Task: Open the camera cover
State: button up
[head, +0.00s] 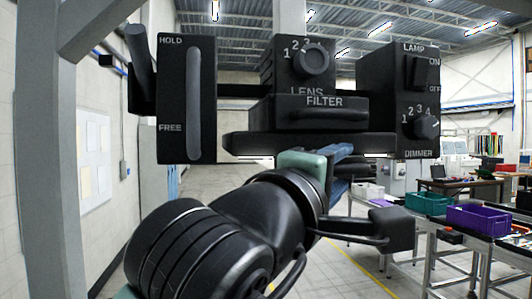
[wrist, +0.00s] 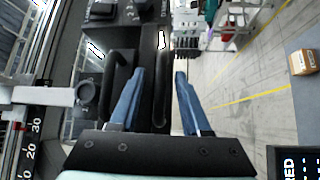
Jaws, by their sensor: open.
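A black camera fixture spans the head view. It has a HOLD/FREE lever block (head: 187,100), a LENS dial (head: 314,60), a FILTER front with a bar (head: 322,114), and a LAMP/DIMMER box (head: 398,95). A flat black panel (head: 290,145) runs beneath; I cannot tell which part is the camera cover. My gripper (head: 343,156) is below this panel, its tips partly hidden. In the wrist view my gripper (wrist: 159,72) has its blue fingers spread apart. A black bar (wrist: 162,92) shows between them, and a black loop handle (wrist: 112,80) is left of the left finger; contact is unclear.
A grey post (head: 40,150) stands at the left. Tables with a purple bin (head: 478,219) and a green bin (head: 428,203) are at the right. The wrist view shows a numbered scale (wrist: 32,125), a grey arm with a knob (wrist: 86,92) and a cardboard box (wrist: 303,62).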

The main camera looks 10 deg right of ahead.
jog(key=shift+w+d, duration=0.3)
jog(key=shift+w, duration=0.15)
grip_shut()
dwell(1.2)
